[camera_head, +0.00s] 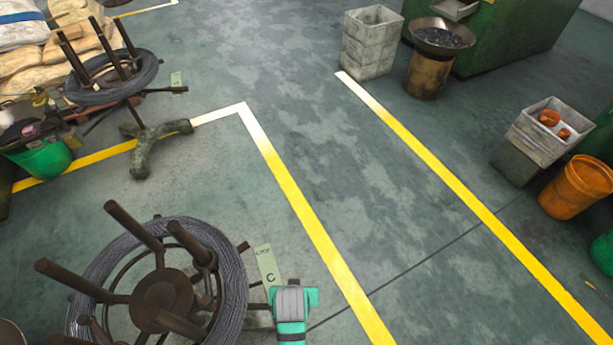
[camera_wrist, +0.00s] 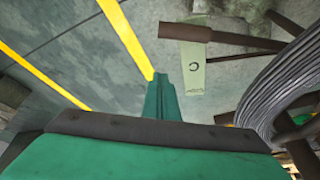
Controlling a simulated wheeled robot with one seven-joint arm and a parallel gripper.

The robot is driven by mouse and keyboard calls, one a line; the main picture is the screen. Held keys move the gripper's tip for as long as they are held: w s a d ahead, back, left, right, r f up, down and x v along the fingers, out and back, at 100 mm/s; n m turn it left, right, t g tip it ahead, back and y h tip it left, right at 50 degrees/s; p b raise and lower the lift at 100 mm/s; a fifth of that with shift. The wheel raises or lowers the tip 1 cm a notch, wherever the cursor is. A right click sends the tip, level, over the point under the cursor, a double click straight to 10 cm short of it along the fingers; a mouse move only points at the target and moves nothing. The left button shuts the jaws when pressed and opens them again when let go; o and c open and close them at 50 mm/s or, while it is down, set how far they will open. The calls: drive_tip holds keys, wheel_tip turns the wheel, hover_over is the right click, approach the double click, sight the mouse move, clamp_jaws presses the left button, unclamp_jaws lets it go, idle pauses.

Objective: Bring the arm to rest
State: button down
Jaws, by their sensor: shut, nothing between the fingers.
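My gripper (camera_wrist: 162,98) shows in the wrist view as green fingers close together, shut with nothing between them. The green and dark body of the gripper fills the bottom of that view. In the head view a teal and grey part of my arm (camera_head: 291,312) shows at the bottom, just right of the near wire coil; the fingertips cannot be made out there. The near coil of grey wire (camera_head: 232,275) sits on a rusty stand with upright posts.
A second wire coil on a stand (camera_head: 142,75) is at upper left, near a green bucket (camera_head: 45,160). Grey crates (camera_head: 371,45), a bowl of dark pieces (camera_head: 440,38) and an orange bucket (camera_head: 577,188) stand right. Floor between the yellow lines is clear.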

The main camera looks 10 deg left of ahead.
drive_tip(key=s+d+r+t, duration=0.3)
drive_tip(key=s+r, duration=0.2)
drive_tip(key=r, duration=0.2)
drive_tip(key=s+d+r+m+t, duration=0.1)
drive_tip(key=s+d+r+t, duration=0.2)
drive_tip(key=s+r, duration=0.3)
drive_tip(key=s+d+r+m+t+h, duration=0.1)
drive_tip(key=s+d+r+t, duration=0.3)
drive_tip(key=r, duration=0.4)
drive_tip(key=shift+s+r+t, duration=0.15)
drive_tip(key=shift+s+t, duration=0.35)
drive_tip(key=shift+s, duration=0.4)
